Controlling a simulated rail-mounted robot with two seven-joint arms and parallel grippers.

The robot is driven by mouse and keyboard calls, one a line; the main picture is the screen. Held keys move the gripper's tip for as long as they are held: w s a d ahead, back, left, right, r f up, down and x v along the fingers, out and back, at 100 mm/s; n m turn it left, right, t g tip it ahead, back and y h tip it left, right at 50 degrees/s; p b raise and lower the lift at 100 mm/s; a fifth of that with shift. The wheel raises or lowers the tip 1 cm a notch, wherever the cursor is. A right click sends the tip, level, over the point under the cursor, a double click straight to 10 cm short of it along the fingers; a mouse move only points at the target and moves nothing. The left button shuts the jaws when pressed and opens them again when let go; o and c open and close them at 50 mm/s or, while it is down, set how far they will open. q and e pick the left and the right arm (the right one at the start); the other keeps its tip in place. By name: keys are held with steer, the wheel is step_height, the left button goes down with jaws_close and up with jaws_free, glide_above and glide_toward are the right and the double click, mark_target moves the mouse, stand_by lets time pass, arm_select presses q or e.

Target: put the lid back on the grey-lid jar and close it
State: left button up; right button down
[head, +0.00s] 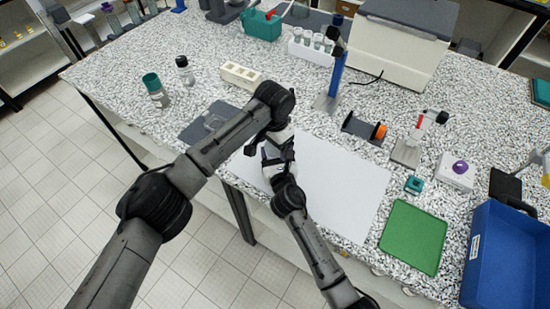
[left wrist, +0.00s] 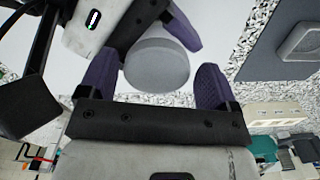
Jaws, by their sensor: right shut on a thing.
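In the left wrist view a round grey disc (left wrist: 157,66), apparently the grey lid, faces the camera between my left gripper's purple fingers. The left gripper (left wrist: 158,88) is open, with a finger on each side of the disc and a visible gap on the right side. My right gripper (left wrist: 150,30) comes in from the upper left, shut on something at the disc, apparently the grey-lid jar. The jar body is hidden, so I cannot tell how the lid sits on it. In the head view the left gripper (head: 279,152) and right gripper (head: 272,168) meet above the white mat.
The white mat (head: 335,185) is otherwise clear. A dark grey pad (head: 196,132) with a shallow dish lies left. A teal-lid jar (head: 153,84) and a black-lid jar (head: 184,70) stand behind. A blue stand (head: 336,75), green mat (head: 413,237) and blue bin (head: 510,260) are right.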

arm_select(q)
steer(key=shift+s+d, duration=0.1)
steer(key=shift+d, duration=0.05)
steer(key=shift+r, duration=2.35)
steer(key=shift+c, duration=0.5)
steer(key=r, duration=0.1)
steer(key=w+r, duration=0.1)
steer(key=a+r, duration=0.1)
steer(key=shift+w+t, duration=0.15)
steer(key=shift+t, duration=0.25)
steer(key=shift+r+n, duration=0.25)
steer(key=shift+n, duration=0.05)
steer(key=n, duration=0.3)
steer(key=s+n, duration=0.1)
steer(key=shift+d+f+n+g, duration=0.3)
steer(key=shift+n, duration=0.1)
steer(key=n, duration=0.2)
steer(key=shift+s+d+n, duration=0.1)
steer(key=shift+n, duration=2)
